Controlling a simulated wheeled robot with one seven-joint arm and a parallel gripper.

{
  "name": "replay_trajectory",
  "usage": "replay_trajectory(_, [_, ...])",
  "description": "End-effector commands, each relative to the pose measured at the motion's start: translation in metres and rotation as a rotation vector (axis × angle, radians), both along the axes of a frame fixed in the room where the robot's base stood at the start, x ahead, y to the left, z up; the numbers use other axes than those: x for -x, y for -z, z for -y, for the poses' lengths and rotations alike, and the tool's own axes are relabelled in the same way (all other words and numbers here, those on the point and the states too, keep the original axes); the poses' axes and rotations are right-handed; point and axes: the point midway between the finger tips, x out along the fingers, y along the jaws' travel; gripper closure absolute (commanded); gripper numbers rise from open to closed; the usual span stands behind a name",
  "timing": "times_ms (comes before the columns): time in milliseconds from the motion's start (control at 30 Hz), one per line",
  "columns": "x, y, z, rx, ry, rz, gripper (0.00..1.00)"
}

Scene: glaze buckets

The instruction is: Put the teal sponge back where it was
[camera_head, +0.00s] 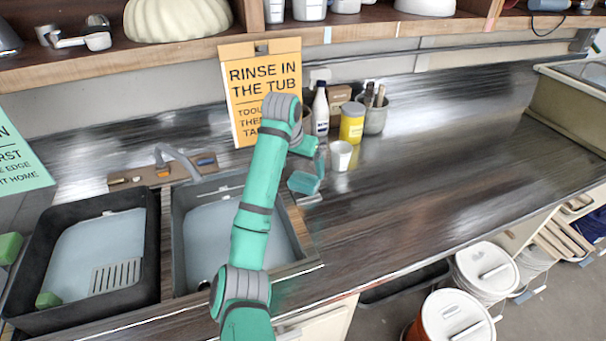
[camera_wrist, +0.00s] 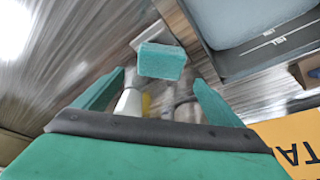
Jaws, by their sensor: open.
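The teal sponge (camera_head: 303,184) is just right of the right-hand sink tub, above a small pale grey piece (camera_head: 309,200) on the counter. In the wrist view the sponge (camera_wrist: 161,62) sits ahead of and between my fingertips, with gaps on both sides. The pale piece (camera_wrist: 150,35) shows behind it; I cannot tell whether they touch. My gripper (camera_head: 310,167) is open, close over the sponge, with its fingers spread in the wrist view (camera_wrist: 158,77). My wrist partly hides this area in the head view.
A white cup (camera_head: 341,155), yellow canister (camera_head: 352,123), white bottle (camera_head: 320,108) and tool pot (camera_head: 375,115) stand close behind and right. A yellow sign (camera_head: 262,85) stands behind. A black tub (camera_head: 150,235) is at left. The counter at right is clear.

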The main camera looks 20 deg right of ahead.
Motion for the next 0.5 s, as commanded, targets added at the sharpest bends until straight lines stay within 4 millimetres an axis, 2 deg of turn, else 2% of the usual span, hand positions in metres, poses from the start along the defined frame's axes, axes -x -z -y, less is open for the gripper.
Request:
replay_trajectory(33, [0.002, -0.01, -0.002, 0.001, 0.001, 0.003, 0.1])
replay_trajectory(200, [0.009, -0.03, -0.008, 0.001, 0.0, 0.001, 0.1])
replay_trajectory(500, [0.012, -0.041, -0.011, 0.0, -0.001, 0.0, 0.1])
